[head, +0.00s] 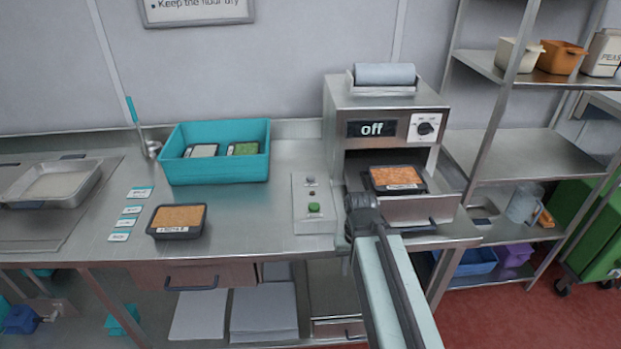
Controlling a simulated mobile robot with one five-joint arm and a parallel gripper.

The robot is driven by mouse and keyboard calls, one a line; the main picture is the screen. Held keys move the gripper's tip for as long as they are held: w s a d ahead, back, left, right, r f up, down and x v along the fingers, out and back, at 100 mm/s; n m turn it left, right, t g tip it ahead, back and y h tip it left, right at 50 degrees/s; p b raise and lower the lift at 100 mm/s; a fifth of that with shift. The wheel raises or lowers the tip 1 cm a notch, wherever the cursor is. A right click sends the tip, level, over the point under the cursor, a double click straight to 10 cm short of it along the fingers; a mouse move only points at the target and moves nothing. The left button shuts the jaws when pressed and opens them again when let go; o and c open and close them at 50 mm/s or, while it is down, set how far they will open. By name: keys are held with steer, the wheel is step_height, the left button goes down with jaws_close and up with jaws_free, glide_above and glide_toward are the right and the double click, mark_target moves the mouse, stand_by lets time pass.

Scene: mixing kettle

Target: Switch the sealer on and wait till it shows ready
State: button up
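The sealer (341,103) is a steel box on the right end of the counter, with a film roll on top. Its display (371,128) reads "off". A black rotary knob (425,128) sits on a white plate right of the display. A tray of orange food (397,178) sits in the sealer's pulled-out drawer (420,212). My gripper (361,207) is in front of the sealer, low and left of the drawer, below and left of the knob. Its fingers are too dark and small to read.
A panel with a green button (314,208) lies left of the sealer. A teal crate (218,178) holds several trays. A brown-filled tray (178,218) and small label cards (124,223) sit on the counter (255,225). Shelves (548,145) stand to the right.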

jaws_close()
stand_by(1.5)
